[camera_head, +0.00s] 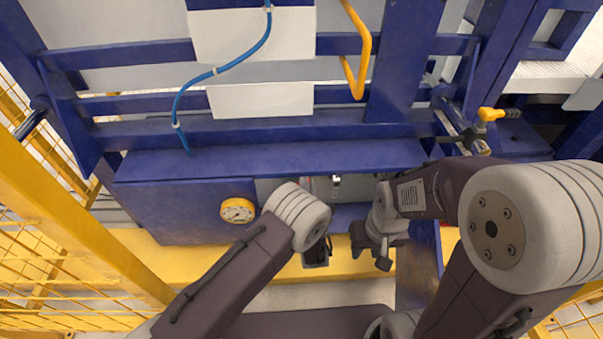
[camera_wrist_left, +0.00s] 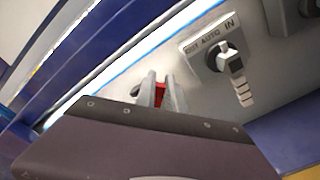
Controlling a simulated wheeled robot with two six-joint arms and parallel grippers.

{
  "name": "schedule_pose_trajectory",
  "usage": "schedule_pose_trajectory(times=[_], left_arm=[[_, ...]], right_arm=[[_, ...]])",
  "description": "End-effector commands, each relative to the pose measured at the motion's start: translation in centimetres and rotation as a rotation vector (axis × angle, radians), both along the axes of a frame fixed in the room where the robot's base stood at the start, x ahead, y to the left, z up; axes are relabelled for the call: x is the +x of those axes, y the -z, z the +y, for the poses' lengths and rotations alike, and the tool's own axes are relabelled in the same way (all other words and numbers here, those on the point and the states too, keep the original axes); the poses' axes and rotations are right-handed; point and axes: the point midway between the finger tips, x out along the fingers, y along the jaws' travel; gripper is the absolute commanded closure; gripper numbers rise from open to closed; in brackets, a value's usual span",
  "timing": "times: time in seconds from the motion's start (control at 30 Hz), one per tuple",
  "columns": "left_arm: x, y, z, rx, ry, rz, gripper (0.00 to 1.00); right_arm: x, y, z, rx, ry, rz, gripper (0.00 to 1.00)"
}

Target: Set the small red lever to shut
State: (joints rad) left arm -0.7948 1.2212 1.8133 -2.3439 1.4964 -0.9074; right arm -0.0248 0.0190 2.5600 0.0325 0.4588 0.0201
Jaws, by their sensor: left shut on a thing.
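The small red lever (camera_wrist_left: 160,93) shows in the left wrist view as a bit of red between the two grey fingers of my left gripper (camera_wrist_left: 163,92). The fingers are closed on it against the light grey panel (camera_wrist_left: 275,85). The rest of the lever is hidden by the fingers, so its setting cannot be read. In the head view my left gripper (camera_head: 316,252) is mostly behind its own wrist, below the blue bench, and the lever is not visible. My right gripper (camera_head: 384,252) hangs to the right of it, apart from the panel; its finger opening is unclear.
A black selector knob (camera_wrist_left: 222,57) with an AUTO/IN label sits right of the lever. A yellow gauge (camera_head: 238,211) is on the blue box at left. A yellow-handled valve (camera_head: 490,114) is at upper right. A yellow guard fence (camera_head: 60,190) stands at left.

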Motion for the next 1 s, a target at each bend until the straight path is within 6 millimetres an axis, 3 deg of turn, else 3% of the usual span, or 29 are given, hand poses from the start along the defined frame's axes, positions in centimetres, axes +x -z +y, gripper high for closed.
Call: schedule_pose_trajectory(times=[0.6,1.0], left_arm=[[-0.1,3.9,-1.8,0.544,0.002,0.007,1.00],[-0.1,5.2,-1.9,0.725,0.002,0.005,1.00]], right_arm=[[0.0,-1.0,0.0,0.000,0.000,0.000,0.67],[0.0,-0.9,0.0,0.000,0.000,0.000,0.67]])
